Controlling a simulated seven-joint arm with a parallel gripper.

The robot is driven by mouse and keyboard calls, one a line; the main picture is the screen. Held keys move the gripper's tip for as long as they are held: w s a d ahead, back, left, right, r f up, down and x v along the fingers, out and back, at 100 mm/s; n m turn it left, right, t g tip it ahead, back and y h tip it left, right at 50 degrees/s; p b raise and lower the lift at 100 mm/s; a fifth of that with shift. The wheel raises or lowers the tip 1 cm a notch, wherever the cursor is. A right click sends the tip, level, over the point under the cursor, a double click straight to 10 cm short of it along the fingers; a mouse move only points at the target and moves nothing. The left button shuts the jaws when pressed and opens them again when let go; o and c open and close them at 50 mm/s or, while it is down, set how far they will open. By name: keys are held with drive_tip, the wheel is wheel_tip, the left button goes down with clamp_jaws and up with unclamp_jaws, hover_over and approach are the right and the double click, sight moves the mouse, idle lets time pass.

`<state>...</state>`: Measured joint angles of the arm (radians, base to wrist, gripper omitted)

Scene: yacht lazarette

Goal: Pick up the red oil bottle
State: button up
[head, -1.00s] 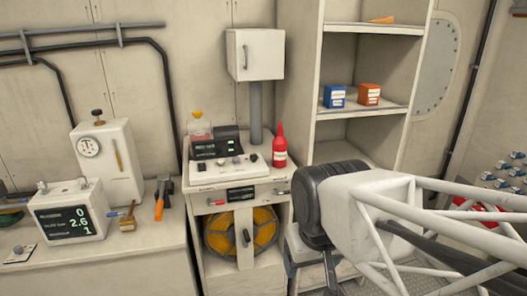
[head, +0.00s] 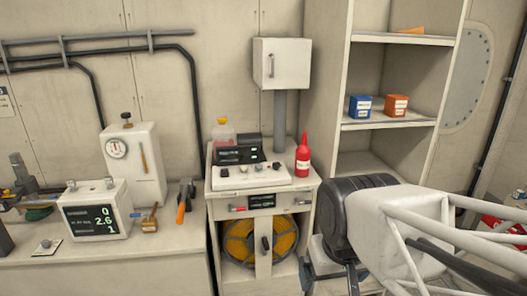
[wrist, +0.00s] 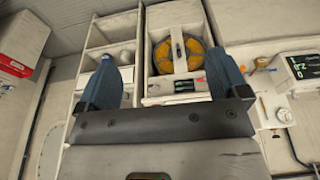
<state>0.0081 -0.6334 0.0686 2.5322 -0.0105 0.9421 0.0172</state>
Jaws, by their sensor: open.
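The red oil bottle (head: 303,158) stands upright on the right end of the white cabinet's top (head: 216,184) in the head view. It has a tapered red nozzle and a pale label. I cannot make the bottle out in the wrist view, where my gripper's dark bar covers part of the cabinet. My gripper (wrist: 164,68) is open, its two blue fingers wide apart with nothing between them. In the head view my arm is at the right, in front of the cabinet and apart from the bottle; the fingers hardly show there.
A wall box (head: 281,64) with a grey pipe (head: 280,118) is above and behind. Shelves (head: 385,124) hold a blue box (head: 360,107) and an orange box (head: 396,105).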

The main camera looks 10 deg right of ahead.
sight(299, 156)
drive_tip(key=w+d+n+h, duration=0.3)
drive_tip(key=w+d+n, duration=0.1)
drive_tip(key=w, duration=0.5)
drive_tip(key=w+d+r+n+h, duration=0.1)
drive_tip(key=w+d+n+h, duration=0.3)
drive_tip(key=w, duration=0.6)
drive_tip(key=w+d+n+h, duration=0.3)
drive_tip(key=w+n, duration=0.1)
drive_tip(key=w, duration=0.5)
drive_tip(key=w+a+f+n+t+h, duration=0.1)
drive_tip(key=w+f+n+t, duration=0.1)
drive_tip(key=w, duration=0.7)
drive_tip(key=w+a+f+n+t+h, duration=0.1)
drive_tip(key=w+f+n+t, duration=0.1)
drive_tip(key=w+n+t, duration=0.2)
drive_tip(key=w+a+f+n+t+h, duration=0.1)
drive_tip(key=w+f+n+t, duration=0.1)
drive_tip(key=w+n, duration=0.6)
drive_tip(key=shift+w+a+f+t+h, duration=0.1)
drive_tip(key=shift+w+f+t+h, duration=0.1)
drive_tip(key=shift+w, duration=0.9)
drive_tip(key=shift+w+a+f+t+h, duration=0.1)
drive_tip(key=shift+w+f, duration=0.05)
drive_tip(key=shift+w, duration=1)
drive_tip(key=shift+w+a+f+t+h, duration=0.1)
drive_tip(key=shift+w+f, duration=0.1)
drive_tip(key=shift+w, duration=0.9)
drive_tip(key=shift+x, duration=1.3)
drive_tip(key=shift+d, duration=0.1)
